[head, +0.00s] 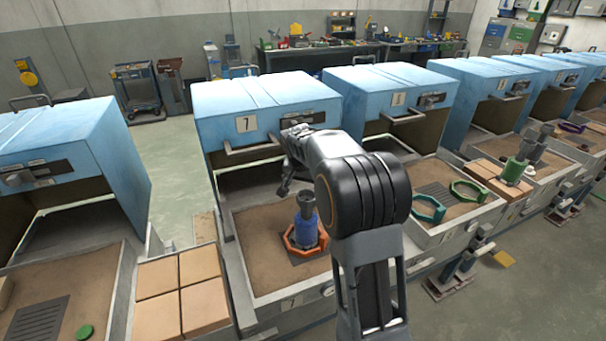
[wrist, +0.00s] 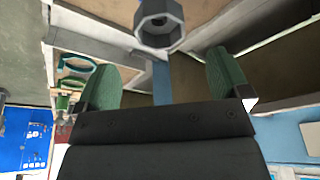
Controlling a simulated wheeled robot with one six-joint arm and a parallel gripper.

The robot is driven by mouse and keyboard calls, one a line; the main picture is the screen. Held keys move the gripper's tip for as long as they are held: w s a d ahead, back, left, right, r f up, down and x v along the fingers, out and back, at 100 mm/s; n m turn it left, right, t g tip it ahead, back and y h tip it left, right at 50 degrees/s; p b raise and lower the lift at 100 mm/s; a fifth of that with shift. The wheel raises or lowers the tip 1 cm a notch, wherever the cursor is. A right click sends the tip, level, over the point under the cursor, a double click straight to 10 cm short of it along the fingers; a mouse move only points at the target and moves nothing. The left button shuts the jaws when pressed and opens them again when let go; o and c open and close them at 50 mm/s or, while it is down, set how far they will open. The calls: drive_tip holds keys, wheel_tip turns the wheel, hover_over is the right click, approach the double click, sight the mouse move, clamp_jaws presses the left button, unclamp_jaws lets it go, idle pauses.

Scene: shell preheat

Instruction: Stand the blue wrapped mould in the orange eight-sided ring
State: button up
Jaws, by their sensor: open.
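The blue wrapped mould (head: 307,232) stands upright inside the orange eight-sided ring (head: 289,251) on the sandy bed of station 7, in the head view. Its narrower grey top sticks up above the blue wrap. My gripper (head: 283,188) is just behind and left of the mould's top in the head view, partly hidden by my arm. In the wrist view my gripper (wrist: 166,82) has its two green-padded fingers wide apart with nothing between them. A grey eight-sided top (wrist: 160,24), seemingly the mould's, shows beyond the fingertips, apart from them.
Station 7's blue hood (head: 265,100) stands behind the bed. The tray's rim (head: 243,280) surrounds the sand. Tan blocks (head: 180,290) lie left of it. The neighbouring bed on the right holds green rings (head: 428,209), and a green wrapped mould (head: 514,171) stands farther right.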

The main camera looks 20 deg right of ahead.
sight(309, 205)
drive_tip(key=x, duration=0.9)
drive_tip(key=shift+p, duration=0.4)
drive_tip(key=c, duration=1.3)
drive_tip(key=shift+s, duration=0.1)
drive_tip(key=shift+s+r+b, duration=0.1)
drive_tip(key=shift+s+b, duration=0.25)
drive_tip(key=shift+s, duration=0.7)
